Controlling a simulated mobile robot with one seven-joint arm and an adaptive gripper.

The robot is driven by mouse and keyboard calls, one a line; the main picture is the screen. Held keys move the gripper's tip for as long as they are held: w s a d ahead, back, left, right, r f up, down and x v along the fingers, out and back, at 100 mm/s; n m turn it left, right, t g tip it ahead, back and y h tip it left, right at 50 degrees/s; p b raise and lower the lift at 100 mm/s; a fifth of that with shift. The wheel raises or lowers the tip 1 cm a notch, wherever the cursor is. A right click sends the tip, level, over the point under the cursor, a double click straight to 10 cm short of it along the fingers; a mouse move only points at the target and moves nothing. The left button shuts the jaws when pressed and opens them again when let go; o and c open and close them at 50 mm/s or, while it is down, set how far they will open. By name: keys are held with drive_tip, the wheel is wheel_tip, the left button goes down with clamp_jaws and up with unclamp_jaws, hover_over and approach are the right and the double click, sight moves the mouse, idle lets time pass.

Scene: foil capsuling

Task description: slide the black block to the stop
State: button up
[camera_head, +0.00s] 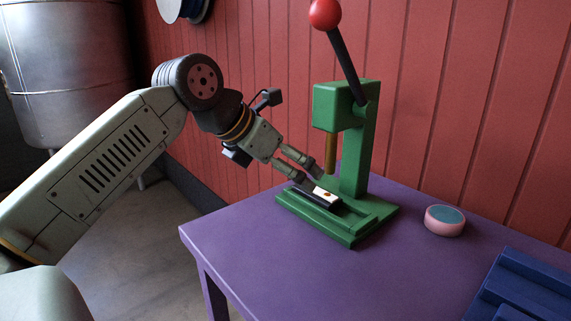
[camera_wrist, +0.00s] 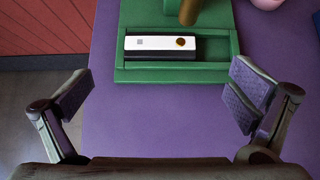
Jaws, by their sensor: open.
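The black block (camera_wrist: 160,55) lies in the channel of the green press base (camera_wrist: 218,73). Its top is white, with a round brownish spot near its right end and a small grey square at left in the wrist view. It sits toward the left of the channel there, with an empty stretch to its right up to the green end wall (camera_wrist: 235,46). In the head view the block (camera_head: 322,196) is partly hidden by my gripper (camera_head: 311,171). My gripper (camera_wrist: 160,97) is open and empty, its fingers wide apart on the near side of the block, not visibly touching it.
The press has a brass-coloured ram (camera_head: 331,153) above the base and a lever with a red ball (camera_head: 324,13). A pink round tin (camera_head: 445,220) and a blue ridged rack (camera_head: 525,290) are at right on the purple table (camera_head: 270,270). The table's front is clear.

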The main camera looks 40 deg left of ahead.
sight(317, 190)
drive_tip(key=p+x, duration=0.1)
drive_tip(key=x, duration=0.9)
drive_tip(key=shift+c, duration=0.5)
drive_tip(key=c, duration=0.9)
drive_tip(key=shift+o, duration=0.2)
drive_tip(key=shift+d, duration=0.2)
